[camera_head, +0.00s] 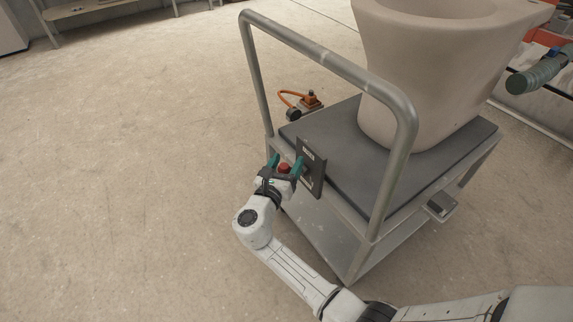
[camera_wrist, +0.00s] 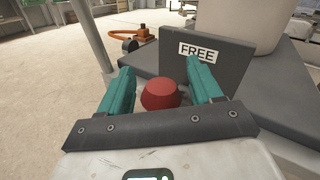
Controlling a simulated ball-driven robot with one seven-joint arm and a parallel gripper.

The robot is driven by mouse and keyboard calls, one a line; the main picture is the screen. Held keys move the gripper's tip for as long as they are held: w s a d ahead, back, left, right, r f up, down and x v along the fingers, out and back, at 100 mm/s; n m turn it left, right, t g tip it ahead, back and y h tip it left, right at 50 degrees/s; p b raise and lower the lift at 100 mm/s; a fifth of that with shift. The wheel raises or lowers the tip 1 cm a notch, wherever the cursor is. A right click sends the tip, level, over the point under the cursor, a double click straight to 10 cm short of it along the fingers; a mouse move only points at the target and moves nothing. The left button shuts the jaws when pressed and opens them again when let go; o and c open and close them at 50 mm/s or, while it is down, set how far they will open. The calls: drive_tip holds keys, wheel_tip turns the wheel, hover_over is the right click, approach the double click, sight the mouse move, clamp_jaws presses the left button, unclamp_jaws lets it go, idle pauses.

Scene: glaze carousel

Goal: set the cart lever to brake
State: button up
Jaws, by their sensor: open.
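The cart lever shows as a red knob (camera_wrist: 160,95) in the wrist view, in front of a dark plate (camera_wrist: 205,65) labelled FREE. The knob also shows in the head view (camera_head: 284,169), beside the plate (camera_head: 311,168) on the cart's near left side. My gripper (camera_wrist: 163,82) is open, with one green finger on each side of the knob. I cannot tell whether the fingers touch it. The lever's shaft is hidden, and no brake label can be read. The cart (camera_head: 330,235) has a grey metal frame and a tall bent handle rail (camera_head: 322,58).
A large pale ceramic bowl form (camera_head: 425,75) stands on the cart's dark top (camera_head: 345,130). The handle rail rises close to my gripper. An orange device with a hose (camera_head: 311,101) is on the floor behind the cart. The floor to the left is clear.

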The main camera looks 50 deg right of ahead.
drive_tip(key=shift+d, duration=0.1)
drive_tip(key=shift+c, duration=0.3)
clamp_jaws()
idle(0.4)
